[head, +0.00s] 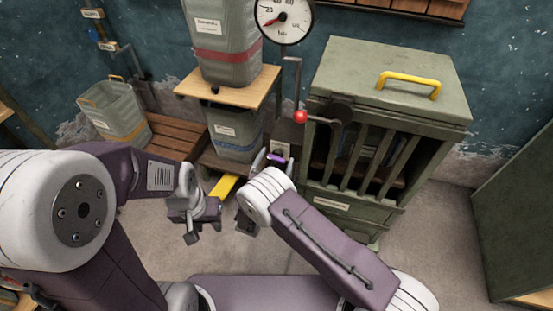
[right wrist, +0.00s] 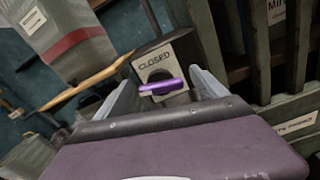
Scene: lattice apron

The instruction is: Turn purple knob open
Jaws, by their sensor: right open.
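The purple knob (head: 276,158) is on a small box low between the shelf and the green cabinet. In the right wrist view the purple knob (right wrist: 160,88) is a bar lying nearly level, below a plate (right wrist: 155,61) reading "CLOSED". My right gripper (head: 273,163) is open, with one finger on each side of the knob. In the right wrist view my right gripper (right wrist: 161,92) shows gaps between knob and fingers; whether the tips reach past it I cannot tell. My left gripper (head: 197,218) hangs lower left, away from the knob; its jaw opening is unclear.
A green slatted cabinet (head: 330,188) stands just right of the knob. A red-balled lever (head: 300,117) is above it. A wooden shelf (head: 245,92) with grey bins stands to the left, and a gauge (head: 284,17) hangs above. The floor (head: 430,245) at right is clear.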

